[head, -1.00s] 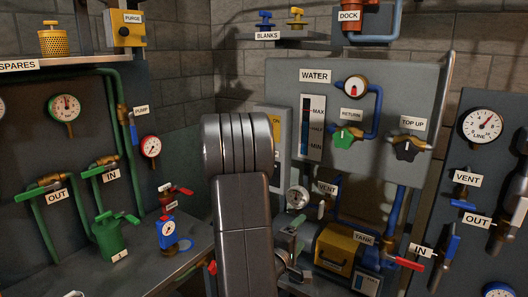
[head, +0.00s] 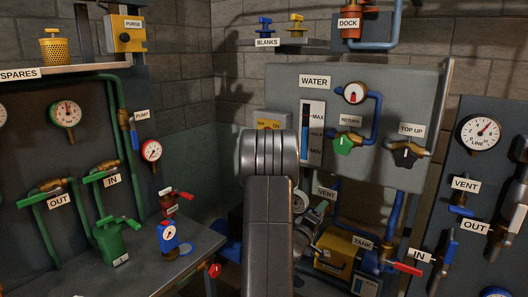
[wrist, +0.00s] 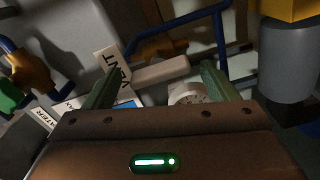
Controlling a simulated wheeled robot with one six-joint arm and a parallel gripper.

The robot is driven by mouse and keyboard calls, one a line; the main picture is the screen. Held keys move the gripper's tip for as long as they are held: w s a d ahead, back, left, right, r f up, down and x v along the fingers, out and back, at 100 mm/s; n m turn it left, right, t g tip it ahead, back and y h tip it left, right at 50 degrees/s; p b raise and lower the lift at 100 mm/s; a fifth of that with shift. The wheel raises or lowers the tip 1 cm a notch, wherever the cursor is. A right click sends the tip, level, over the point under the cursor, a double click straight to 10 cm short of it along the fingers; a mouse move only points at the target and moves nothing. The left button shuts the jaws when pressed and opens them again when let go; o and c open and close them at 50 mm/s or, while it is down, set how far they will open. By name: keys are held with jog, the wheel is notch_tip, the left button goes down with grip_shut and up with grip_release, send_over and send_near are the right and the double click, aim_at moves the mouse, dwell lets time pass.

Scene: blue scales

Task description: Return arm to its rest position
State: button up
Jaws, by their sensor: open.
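My arm (head: 268,220) rises from the bottom middle of the head view, and its rounded grey joint stands in front of the left edge of the water panel. My gripper is hidden behind the arm there. In the wrist view my gripper (wrist: 159,84) shows two green fingers spread apart, with nothing held between them. Beyond the fingers are a white VENT label (wrist: 113,75), a pale bar-like part and a round white dial (wrist: 187,94). I cannot tell how far the fingers are from these parts.
The WATER panel (head: 385,92) with its valves is behind my arm. A yellow tank box (head: 338,245) and a red-handled valve (head: 405,268) sit at lower right. The left bench (head: 175,272) holds a green can (head: 110,240) and a blue gauge device (head: 168,236).

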jog(key=shift+d+r+m, duration=0.1)
jog(key=shift+r+m, duration=0.05)
jog(key=shift+m, duration=7.15)
jog(key=shift+s, duration=0.1)
